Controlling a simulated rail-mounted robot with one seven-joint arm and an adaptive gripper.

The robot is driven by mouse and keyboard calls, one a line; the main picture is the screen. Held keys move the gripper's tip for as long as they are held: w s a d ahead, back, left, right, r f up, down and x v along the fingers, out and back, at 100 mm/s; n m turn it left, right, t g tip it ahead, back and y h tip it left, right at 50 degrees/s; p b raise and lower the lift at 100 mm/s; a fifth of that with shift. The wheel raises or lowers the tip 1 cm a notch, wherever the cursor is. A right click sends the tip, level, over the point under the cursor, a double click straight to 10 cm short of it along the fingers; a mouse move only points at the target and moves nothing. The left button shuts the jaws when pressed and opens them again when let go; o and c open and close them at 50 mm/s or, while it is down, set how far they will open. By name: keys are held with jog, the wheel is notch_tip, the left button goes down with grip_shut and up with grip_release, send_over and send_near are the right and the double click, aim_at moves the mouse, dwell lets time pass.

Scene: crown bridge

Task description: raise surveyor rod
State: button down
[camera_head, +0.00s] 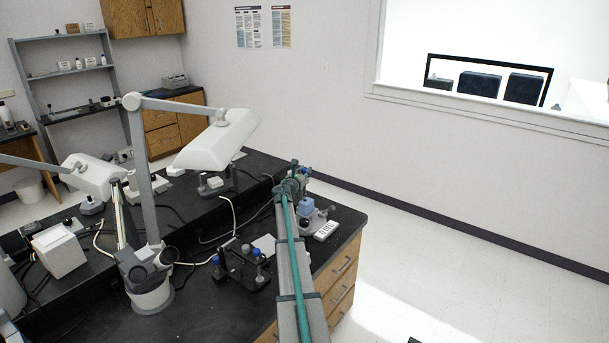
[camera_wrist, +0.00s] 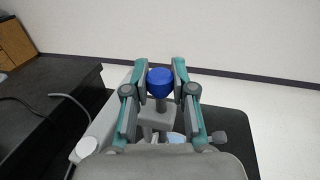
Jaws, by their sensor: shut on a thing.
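My gripper (camera_wrist: 159,72) has its two teal-and-grey fingers on either side of a blue rounded knob in the wrist view. The knob tops a grey post, which I take to be the surveyor rod (camera_wrist: 160,77). The gripper is shut on this blue-topped piece. Below it show a grey block and some light blue, partly hidden by the gripper body. In the head view my gripper (camera_head: 291,183) is at the far right end of the black bench, and my arm hides most of what it holds.
A white keypad-like box (camera_head: 326,231) lies near the right edge.

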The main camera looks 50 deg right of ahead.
jog(key=c, duration=0.9)
grip_release()
jog(key=shift+c, duration=0.2)
jog(key=shift+a, duration=0.1)
jog(key=v, duration=1.1)
jog(key=shift+s+a, duration=0.2)
jog(key=shift+a, duration=0.2)
